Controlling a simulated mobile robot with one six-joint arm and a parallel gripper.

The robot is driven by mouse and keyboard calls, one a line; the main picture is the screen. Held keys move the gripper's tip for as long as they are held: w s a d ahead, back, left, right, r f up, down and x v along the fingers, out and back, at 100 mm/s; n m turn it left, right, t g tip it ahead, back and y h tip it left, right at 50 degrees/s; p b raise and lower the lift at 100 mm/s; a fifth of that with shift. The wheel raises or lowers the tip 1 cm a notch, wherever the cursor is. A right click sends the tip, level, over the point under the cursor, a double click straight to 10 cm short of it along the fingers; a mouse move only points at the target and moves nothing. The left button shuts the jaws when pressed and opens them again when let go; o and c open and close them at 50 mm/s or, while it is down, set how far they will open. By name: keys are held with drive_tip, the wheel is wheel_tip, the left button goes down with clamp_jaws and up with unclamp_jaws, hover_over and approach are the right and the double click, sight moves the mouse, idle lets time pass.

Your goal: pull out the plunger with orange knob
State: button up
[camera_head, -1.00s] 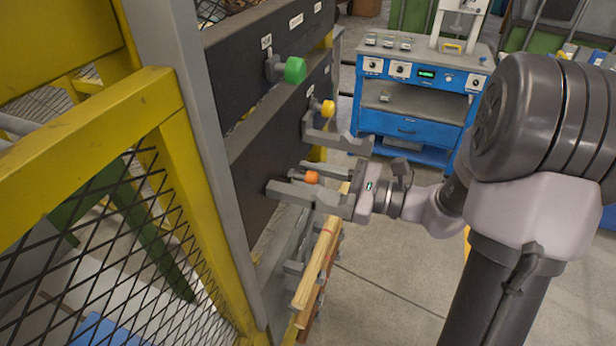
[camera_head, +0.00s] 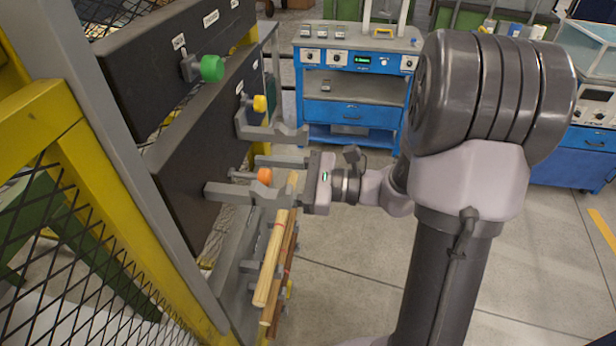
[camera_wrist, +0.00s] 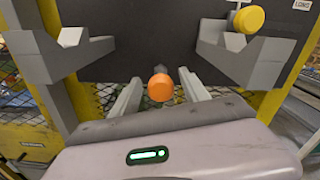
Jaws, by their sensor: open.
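The plunger's orange knob (camera_head: 265,175) sticks out on a short grey stem from the dark panel (camera_head: 150,180). In the wrist view the orange knob (camera_wrist: 160,88) is near the middle, with its stem behind it. My gripper (camera_head: 257,172) is open, and its grey fingers reach toward the panel on either side of the knob. In the wrist view my gripper (camera_wrist: 157,92) has one finger left and one right of the knob, with a visible gap on each side.
Grey notched brackets (camera_head: 275,132) jut from the panel close around my gripper. A yellow knob (camera_head: 260,104) and a green knob (camera_head: 212,68) are above. Wooden lengths (camera_head: 270,265) lie below.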

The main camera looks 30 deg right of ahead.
drive_tip(key=p+v, duration=0.4)
drive_tip(key=v, duration=1.3)
drive_tip(key=shift+s+d, duration=0.1)
